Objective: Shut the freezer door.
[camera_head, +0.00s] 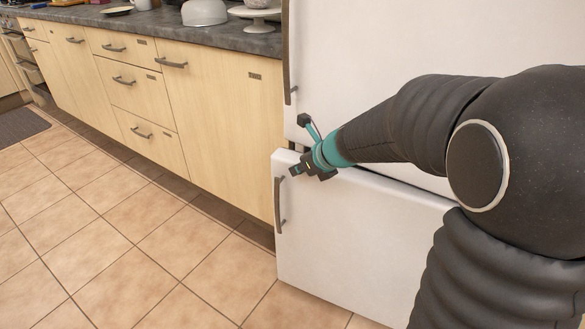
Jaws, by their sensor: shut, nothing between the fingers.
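The white freezer door (335,245) is the lower door of a tall white fridge, with the upper door (370,45) above it. The freezer door stands forward of the upper door, and its top edge shows, so it looks a little ajar. Its grey upright handle (280,206) is on the left side. My gripper (294,172) is shut and empty, at the top left of the freezer door near the handle. I cannot tell whether it touches the door. My arm hides part of the door's top edge and the right side of the fridge.
Wooden cabinets and drawers (135,90) run along the left under a grey counter (150,28). A metal bowl (204,12) and a white stand (256,14) are on the counter. The tiled floor (120,240) in front is clear, with a dark mat (20,125) far left.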

